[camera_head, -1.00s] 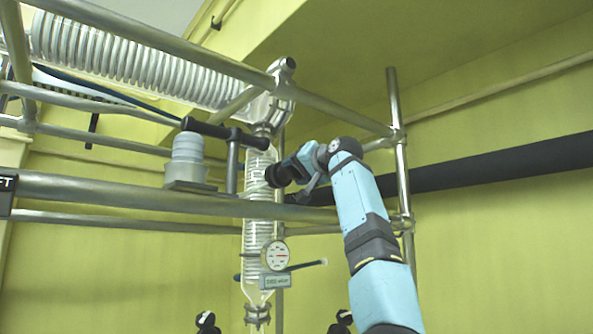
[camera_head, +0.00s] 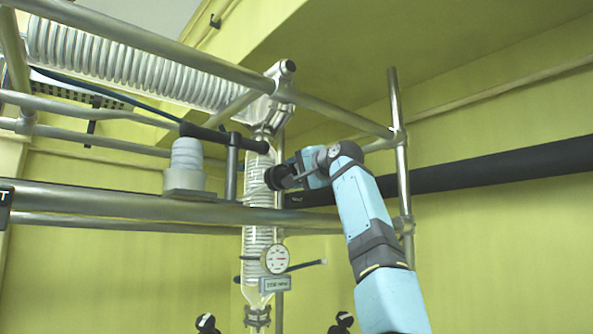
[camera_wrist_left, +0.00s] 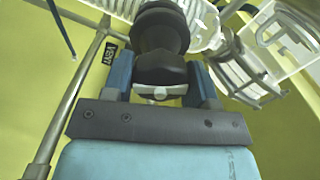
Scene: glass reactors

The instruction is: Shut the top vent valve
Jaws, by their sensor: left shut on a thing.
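A black round knob (camera_wrist_left: 160,42), which I take to be the vent valve's, fills the upper middle of the left wrist view. My left gripper (camera_wrist_left: 162,72) has its blue fingers on either side of the knob's dark base and is shut on it. In the head view my left gripper (camera_head: 284,178) is small and partly hidden by its own wrist. It is at the right side of the upright glass coil column (camera_head: 257,222), where the dark knob (camera_head: 272,178) shows. How far the valve is turned cannot be told. My right gripper is not in view.
Metal rails (camera_head: 120,203) cross in front of the column, and an upright post (camera_head: 402,160) stands right of my arm. A black T-shaped bar (camera_head: 225,137) and a grey stepped cylinder (camera_head: 187,160) are left of the column. A round gauge (camera_head: 275,258) hangs below.

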